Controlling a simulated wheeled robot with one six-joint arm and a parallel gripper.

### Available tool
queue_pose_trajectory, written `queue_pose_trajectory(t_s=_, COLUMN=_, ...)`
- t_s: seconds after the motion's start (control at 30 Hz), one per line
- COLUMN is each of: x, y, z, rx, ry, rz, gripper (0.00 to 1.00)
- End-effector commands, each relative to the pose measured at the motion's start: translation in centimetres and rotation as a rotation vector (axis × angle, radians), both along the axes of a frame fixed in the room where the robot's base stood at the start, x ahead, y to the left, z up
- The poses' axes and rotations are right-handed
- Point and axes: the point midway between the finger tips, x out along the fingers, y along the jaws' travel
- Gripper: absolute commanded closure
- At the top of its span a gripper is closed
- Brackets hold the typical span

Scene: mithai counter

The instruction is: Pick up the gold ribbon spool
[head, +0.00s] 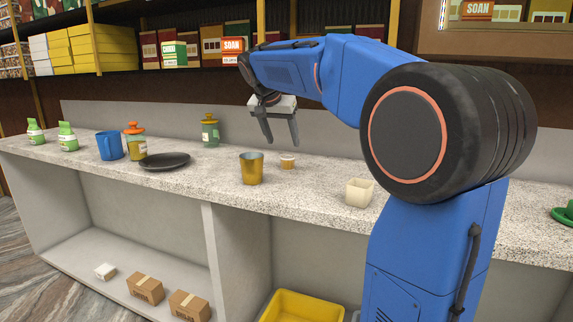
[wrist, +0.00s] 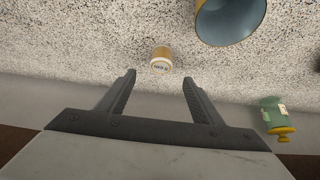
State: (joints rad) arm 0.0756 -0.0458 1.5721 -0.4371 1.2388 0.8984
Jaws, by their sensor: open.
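A small tan-gold cylinder with a pale end (head: 288,160) stands on the speckled counter behind and right of a gold tumbler. It looks closest to the gold ribbon spool, but I cannot tell for sure; its pale end carries small dark print in the wrist view (wrist: 160,60). My gripper (head: 281,142) is open and empty, above the counter near this cylinder, with its fingers pointing down. In the wrist view, the cylinder lies just beyond the gap between my fingertips (wrist: 159,77), apart from both.
The gold tumbler (head: 251,169) stands close by and shows large in the wrist view (wrist: 230,18). A cream square cup (head: 359,193) is to the right. A dark plate (head: 165,161), blue mug (head: 109,146) and green jar (head: 210,131) are left.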

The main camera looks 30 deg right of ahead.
Motion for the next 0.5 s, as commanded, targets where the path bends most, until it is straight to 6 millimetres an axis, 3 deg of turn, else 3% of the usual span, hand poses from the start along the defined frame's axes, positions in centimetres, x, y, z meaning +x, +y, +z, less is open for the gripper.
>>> queue_pose_trajectory(t_s=0.2, x=1.2, y=-1.6, z=-3.2, rx=0.001, ry=0.003, rz=-0.001, gripper=0.40)
queue_pose_trajectory(t_s=0.5, x=1.9, y=-2.3, z=-4.7, rx=0.000, ry=0.001, rz=0.001, gripper=0.40)
